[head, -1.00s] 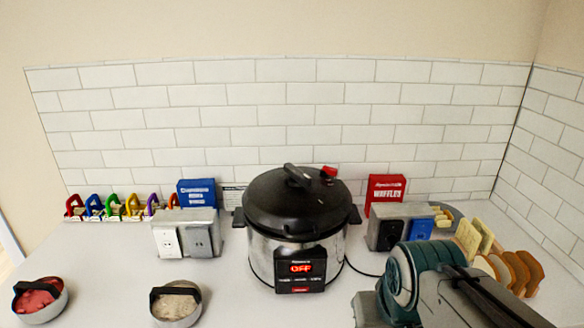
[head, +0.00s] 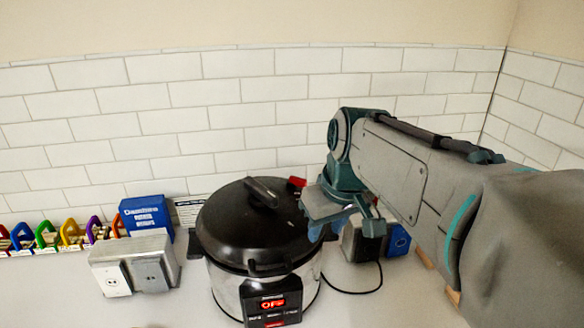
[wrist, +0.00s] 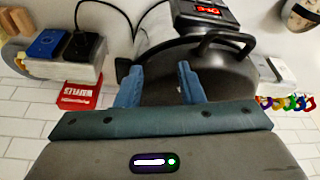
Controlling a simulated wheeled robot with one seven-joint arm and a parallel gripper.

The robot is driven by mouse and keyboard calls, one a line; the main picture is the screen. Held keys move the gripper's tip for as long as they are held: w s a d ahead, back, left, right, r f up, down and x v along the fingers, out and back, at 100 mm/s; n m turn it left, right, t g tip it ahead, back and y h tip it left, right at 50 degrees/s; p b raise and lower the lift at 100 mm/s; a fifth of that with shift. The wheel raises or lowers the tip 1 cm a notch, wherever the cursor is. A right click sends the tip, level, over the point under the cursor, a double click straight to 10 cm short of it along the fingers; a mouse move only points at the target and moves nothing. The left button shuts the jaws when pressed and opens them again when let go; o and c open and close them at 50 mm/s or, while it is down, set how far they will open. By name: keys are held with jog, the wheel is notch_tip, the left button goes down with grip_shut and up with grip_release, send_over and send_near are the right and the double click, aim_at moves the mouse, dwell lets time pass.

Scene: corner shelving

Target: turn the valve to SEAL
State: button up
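The pressure cooker (head: 240,225) stands on the counter with its black lid closed. Its red valve (head: 297,182) sits at the lid's back right edge in the head view; its SEAL mark cannot be read. My gripper (head: 345,228) is just right of the lid, in front of the valve's right side. In the wrist view, my gripper (wrist: 159,82) is open and empty, with two blue fingers apart over the black lid (wrist: 200,75). The valve is not visible there. The cooker's red display (wrist: 208,11) shows upside down in that view and seems to read OFF.
A grey outlet box (head: 135,268) and a blue box (head: 147,215) stand left of the cooker. Another outlet box (wrist: 65,55) with a plugged-in cord and a red waffles box (wrist: 78,96) are to its right. A tiled wall (head: 250,100) closes the back.

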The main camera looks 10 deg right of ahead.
aim_at(301, 179)
jog(key=w+d+r+n+y, duration=0.15)
jog(key=w+r+n, duration=0.3)
jog(key=w, duration=0.45)
jog(key=w+d+r+n+y, duration=0.1)
jog(key=w+d+r+n, duration=0.2)
jog(key=w+r, duration=0.4)
jog(key=shift+g, duration=0.3)
jog(key=x, duration=0.4)
jog(key=p+x, duration=0.1)
jog(key=x, duration=0.4)
jog(key=w+x, duration=0.1)
jog(key=x, duration=0.4)
jog(key=shift+w+f+p, duration=0.1)
jog(key=shift+p, duration=0.3)
grip_shut()
